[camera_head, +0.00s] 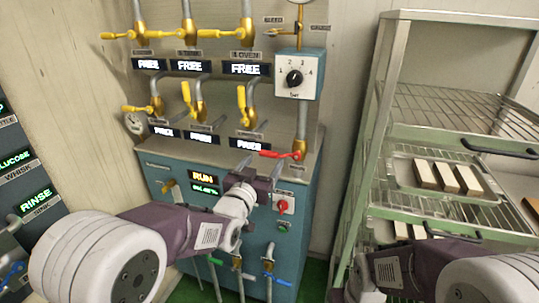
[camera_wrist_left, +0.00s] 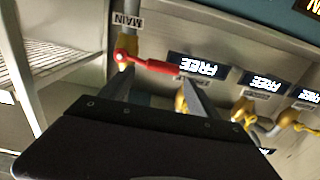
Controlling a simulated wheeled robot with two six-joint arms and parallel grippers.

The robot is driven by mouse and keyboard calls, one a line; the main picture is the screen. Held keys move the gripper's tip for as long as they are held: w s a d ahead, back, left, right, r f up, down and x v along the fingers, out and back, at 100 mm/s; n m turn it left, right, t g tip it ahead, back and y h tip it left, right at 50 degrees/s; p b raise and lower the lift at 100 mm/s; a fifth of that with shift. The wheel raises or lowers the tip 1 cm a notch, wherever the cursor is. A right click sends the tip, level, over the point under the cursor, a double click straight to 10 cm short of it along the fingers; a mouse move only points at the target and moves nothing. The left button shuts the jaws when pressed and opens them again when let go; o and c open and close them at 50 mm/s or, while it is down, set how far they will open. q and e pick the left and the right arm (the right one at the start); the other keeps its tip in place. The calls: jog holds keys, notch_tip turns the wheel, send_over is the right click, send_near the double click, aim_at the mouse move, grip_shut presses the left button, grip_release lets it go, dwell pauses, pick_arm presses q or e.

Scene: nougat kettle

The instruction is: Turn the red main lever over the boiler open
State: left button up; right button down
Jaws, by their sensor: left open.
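The red main lever (camera_head: 277,154) lies roughly level on the vertical pipe at the right of the boiler's panel, with its pivot at the right end. In the left wrist view the red lever (camera_wrist_left: 150,65) shows beside a MAIN label (camera_wrist_left: 127,20). My left gripper (camera_head: 260,168) is just below and in front of the lever. It is open, and its two fingers (camera_wrist_left: 157,88) point toward the lever, one near the pivot and one near the free end. It holds nothing. My right gripper (camera_head: 363,278) is low at the right, partly hidden by its own arm.
Several yellow-handled valves (camera_head: 241,100) and FREE displays (camera_head: 245,69) fill the panel left of the lever. A dial box (camera_head: 300,76) sits above it. The teal boiler cabinet (camera_head: 180,190) is below. A wire rack (camera_head: 386,100) with trays of pale bars stands at the right.

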aim_at(268, 154)
pick_arm(q)
jog(key=x, duration=0.5)
jog(key=shift+w+a+p, duration=0.1)
jog(key=shift+w+p, duration=0.2)
jog(key=shift+w+d, duration=0.3)
jog(key=shift+w, duration=0.2)
grip_shut()
